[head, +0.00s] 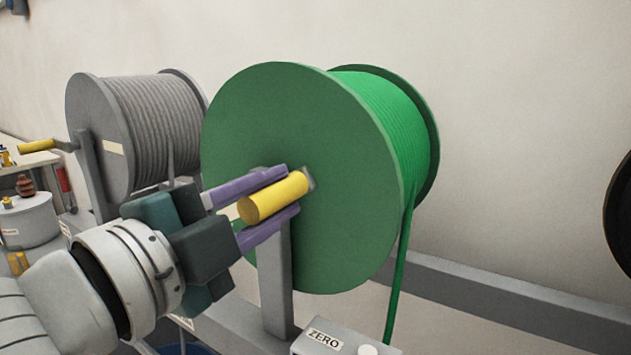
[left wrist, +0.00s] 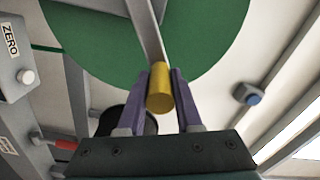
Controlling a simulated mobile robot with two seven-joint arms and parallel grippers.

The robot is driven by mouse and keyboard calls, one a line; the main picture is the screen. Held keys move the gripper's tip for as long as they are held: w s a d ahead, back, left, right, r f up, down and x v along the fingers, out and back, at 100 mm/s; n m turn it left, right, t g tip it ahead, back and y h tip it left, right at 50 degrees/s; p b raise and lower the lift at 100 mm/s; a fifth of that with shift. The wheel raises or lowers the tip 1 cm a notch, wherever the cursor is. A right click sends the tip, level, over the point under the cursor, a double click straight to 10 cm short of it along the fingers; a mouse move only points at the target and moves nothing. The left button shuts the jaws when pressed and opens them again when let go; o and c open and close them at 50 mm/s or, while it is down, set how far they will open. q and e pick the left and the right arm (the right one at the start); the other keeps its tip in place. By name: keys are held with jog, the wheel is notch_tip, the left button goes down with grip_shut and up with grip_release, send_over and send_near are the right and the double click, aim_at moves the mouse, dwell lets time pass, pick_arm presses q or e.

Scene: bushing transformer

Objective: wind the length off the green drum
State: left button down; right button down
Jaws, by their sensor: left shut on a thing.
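The green drum (head: 300,120) stands in the middle of the head view on a grey stand (head: 274,275). Green cable is wound on it, and one length of cable (head: 401,270) hangs down from its right side. A yellow crank handle (head: 273,197) sticks out near the drum's centre. My left gripper (head: 265,192) has its purple fingers on either side of the handle and is shut on it. The left wrist view also shows the yellow handle (left wrist: 159,88) between the fingers, with the green drum (left wrist: 210,40) behind. My right gripper is not in view.
A grey drum (head: 150,125) with its own yellow handle (head: 37,146) stands at the left. A box labelled ZERO (head: 330,342) with a white button sits below the green drum. A dark drum edge (head: 618,215) shows at the far right.

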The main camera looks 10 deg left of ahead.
pick_arm(q)
jog(key=shift+s+d+f+m+b, duration=0.1)
jog(key=shift+d+f+m+b, duration=0.1)
jog(key=shift+f+m, duration=0.3)
jog(key=shift+s+d+f+m+b, duration=0.1)
jog(key=shift+d+f+m, duration=0.1)
jog(key=shift+f+m, duration=0.3)
jog(key=c, duration=0.6)
grip_release()
jog(key=shift+r, duration=0.15)
jog(key=b+v, duration=0.2)
jog(key=v, duration=0.7)
jog(key=shift+s+a+b, duration=0.2)
jog(key=shift+s+b, duration=0.15)
jog(key=shift+b, duration=0.05)
